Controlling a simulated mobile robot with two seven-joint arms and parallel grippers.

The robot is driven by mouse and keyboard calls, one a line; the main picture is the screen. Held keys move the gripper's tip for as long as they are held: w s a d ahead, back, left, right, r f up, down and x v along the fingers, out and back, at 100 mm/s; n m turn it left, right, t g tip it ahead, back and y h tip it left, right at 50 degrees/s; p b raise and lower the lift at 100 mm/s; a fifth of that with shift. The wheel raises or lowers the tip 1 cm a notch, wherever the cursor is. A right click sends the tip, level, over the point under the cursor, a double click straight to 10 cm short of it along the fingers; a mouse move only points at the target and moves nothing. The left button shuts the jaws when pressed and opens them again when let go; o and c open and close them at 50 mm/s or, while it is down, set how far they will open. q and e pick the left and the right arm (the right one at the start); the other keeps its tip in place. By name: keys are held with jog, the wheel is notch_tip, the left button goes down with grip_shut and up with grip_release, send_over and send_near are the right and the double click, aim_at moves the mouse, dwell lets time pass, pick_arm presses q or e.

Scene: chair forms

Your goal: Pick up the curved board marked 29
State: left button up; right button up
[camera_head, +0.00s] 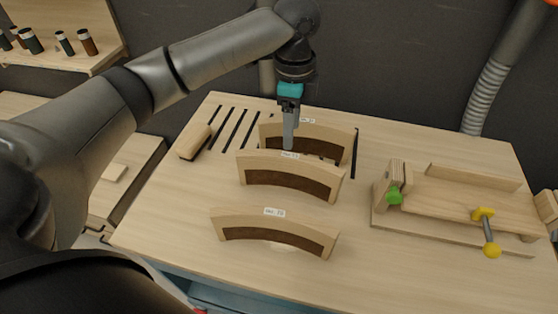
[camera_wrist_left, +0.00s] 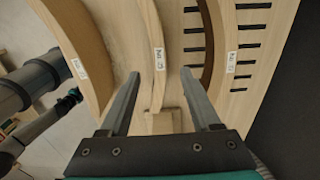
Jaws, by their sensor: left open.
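Three curved wooden boards with white labels stand in a row on the bench: a front board (camera_head: 274,234), a middle board (camera_head: 288,176) and a rear board (camera_head: 335,141). The labels are too small to read surely; the front one looks like it ends in 9. My left gripper (camera_head: 288,146) is open, pointing down at the middle board's top edge. In the left wrist view my left gripper (camera_wrist_left: 161,74) has its fingers apart on either side of the middle board (camera_wrist_left: 152,35), holding nothing. The front board (camera_wrist_left: 78,35) is left, the rear board (camera_wrist_left: 215,50) right.
Dark slots (camera_head: 238,128) and a wooden block (camera_head: 194,141) lie at the bench's back left. A wooden fixture (camera_head: 450,205) with green and yellow knobs stands at the right. The bench's front right is clear.

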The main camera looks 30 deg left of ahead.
aim_at(292, 157)
pick_arm(q)
jog(key=f, duration=0.3)
jog(key=f+b, duration=0.1)
jog(key=f, duration=0.1)
jog(key=shift+s+d+f, duration=0.25)
jog(key=shift+d+f, duration=0.05)
jog(key=shift+d, duration=0.1)
notch_tip(292, 157, down, 3)
jog(key=shift+a+r, duration=0.1)
jog(key=shift+r, duration=0.05)
jog(key=shift+f, duration=0.85)
jog(key=f, duration=0.1)
jog(key=f+b, duration=0.1)
jog(key=f, duration=0.1)
jog(key=shift+w+a+f, duration=0.2)
jog(key=shift+a+f, duration=0.05)
jog(key=shift+f, duration=0.5)
pick_arm(e)
jog(key=s+d+f, duration=0.1)
jog(key=d+f, duration=0.1)
jog(key=shift+s+f, duration=0.3)
jog(key=shift+s, duration=0.05)
jog(key=shift+d, duration=0.1)
